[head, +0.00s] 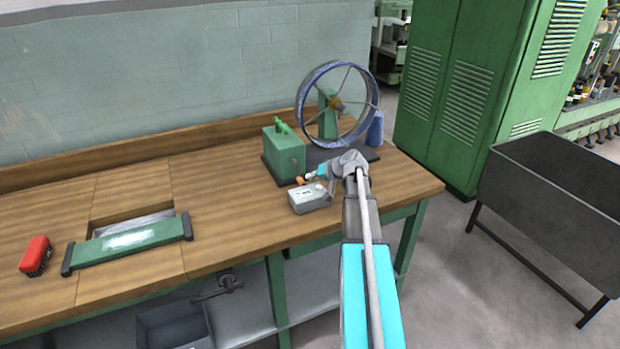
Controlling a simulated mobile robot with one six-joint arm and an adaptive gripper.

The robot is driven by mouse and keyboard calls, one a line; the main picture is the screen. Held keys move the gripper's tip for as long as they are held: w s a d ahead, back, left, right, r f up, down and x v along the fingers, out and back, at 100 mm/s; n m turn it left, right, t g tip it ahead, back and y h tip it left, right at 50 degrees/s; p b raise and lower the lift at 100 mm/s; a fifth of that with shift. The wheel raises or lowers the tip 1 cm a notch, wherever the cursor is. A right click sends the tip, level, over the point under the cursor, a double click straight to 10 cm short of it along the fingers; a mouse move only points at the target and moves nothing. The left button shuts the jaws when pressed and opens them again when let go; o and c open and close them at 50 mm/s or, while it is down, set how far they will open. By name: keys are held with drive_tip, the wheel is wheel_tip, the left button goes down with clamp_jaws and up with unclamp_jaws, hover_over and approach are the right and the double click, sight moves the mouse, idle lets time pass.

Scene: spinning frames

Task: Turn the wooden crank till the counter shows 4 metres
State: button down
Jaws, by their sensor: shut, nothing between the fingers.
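A green winding machine (283,152) stands on the wooden bench beside a large spoked wheel (302,100) with a blue rim. A small orange-brown wooden crank handle (299,181) shows low at the machine's front right. My gripper (308,176) is shut and empty, close to the right of this handle. I cannot tell whether they touch. The rest of the crank is too small or hidden to make out. A grey box (312,199) sits in front, just below my gripper. It may be the counter; no figure on it can be read.
A blue cone (375,130) stands right of the wheel. A green bar-shaped fixture (128,242) and a red brush (36,256) lie on the bench's left. A dark metal trough (545,205) and a green cabinet (450,90) stand to the right. The bench (225,215) between is clear.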

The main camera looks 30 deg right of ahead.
drive_tip(key=shift+d+r, duration=0.35)
drive_tip(key=shift+r, duration=0.1)
drive_tip(key=shift+d+r+p, duration=0.7)
drive_tip(key=shift+p, duration=0.25)
drive_tip(key=d+f+p+v, duration=0.1)
drive_tip(key=p+v, duration=0.3)
drive_tip(key=v, duration=0.6)
drive_tip(key=shift+s+f, duration=0.15)
drive_tip(key=shift+s, duration=0.15)
drive_tip(key=shift+d+p, duration=0.15)
drive_tip(key=shift+p, duration=0.15)
drive_tip(key=w+a+r+n+g+h+p, duration=0.1)
drive_tip(key=w+r+g+p, duration=0.4)
drive_tip(key=p, duration=0.6)
drive_tip(key=a+n+g, duration=0.1)
drive_tip(key=n, duration=0.1)
drive_tip(key=shift+n, duration=0.3)
drive_tip(key=shift+f, duration=0.1)
